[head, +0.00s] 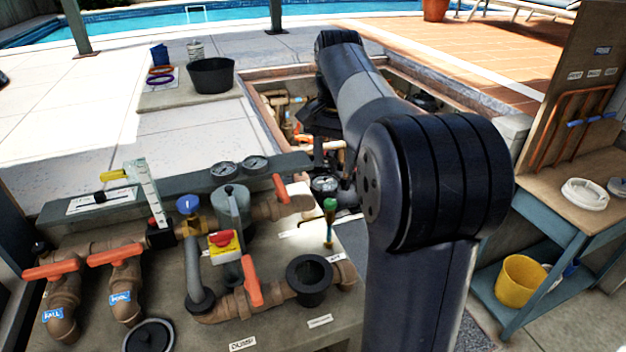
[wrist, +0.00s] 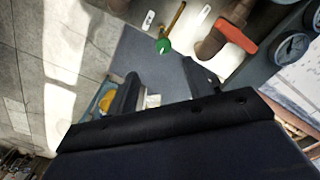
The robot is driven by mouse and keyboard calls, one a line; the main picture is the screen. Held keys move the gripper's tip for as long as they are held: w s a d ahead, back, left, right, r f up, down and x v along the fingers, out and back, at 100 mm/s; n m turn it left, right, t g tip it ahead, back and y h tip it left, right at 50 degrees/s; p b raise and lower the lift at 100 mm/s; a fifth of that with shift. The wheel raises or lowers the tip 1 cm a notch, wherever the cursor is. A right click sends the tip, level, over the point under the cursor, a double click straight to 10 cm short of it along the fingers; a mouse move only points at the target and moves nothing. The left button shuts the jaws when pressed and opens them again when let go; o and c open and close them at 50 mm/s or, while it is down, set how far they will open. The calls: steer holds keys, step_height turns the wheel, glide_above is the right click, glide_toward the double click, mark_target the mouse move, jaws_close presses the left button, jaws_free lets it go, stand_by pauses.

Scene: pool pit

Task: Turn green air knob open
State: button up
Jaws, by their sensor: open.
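The green air knob (head: 330,204) sits on top of a thin brass stem at the right side of the pipe bench in the head view. In the wrist view the green knob (wrist: 164,46) lies just beyond the fingertips, roughly in line with the gap between them. My gripper (wrist: 160,70) is open, with its two dark fingers spread and nothing between them. It appears apart from the knob. In the head view my arm reaches past the knob's right side, and the gripper is hard to make out there.
An orange-handled valve (head: 279,188) stands just left of the knob, also in the wrist view (wrist: 236,34). A black open cup (head: 309,277) is in front of it. Gauges (head: 240,167) stand behind. An open pit (head: 285,105) lies beyond, and a wooden workbench (head: 565,190) stands at right.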

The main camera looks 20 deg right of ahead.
mark_target(330, 201)
steer(key=f, duration=0.7)
steer(key=w+f, duration=0.1)
steer(key=f, duration=0.2)
steer(key=shift+f+b, duration=0.3)
steer(key=shift+f, duration=0.1)
steer(key=c, duration=1)
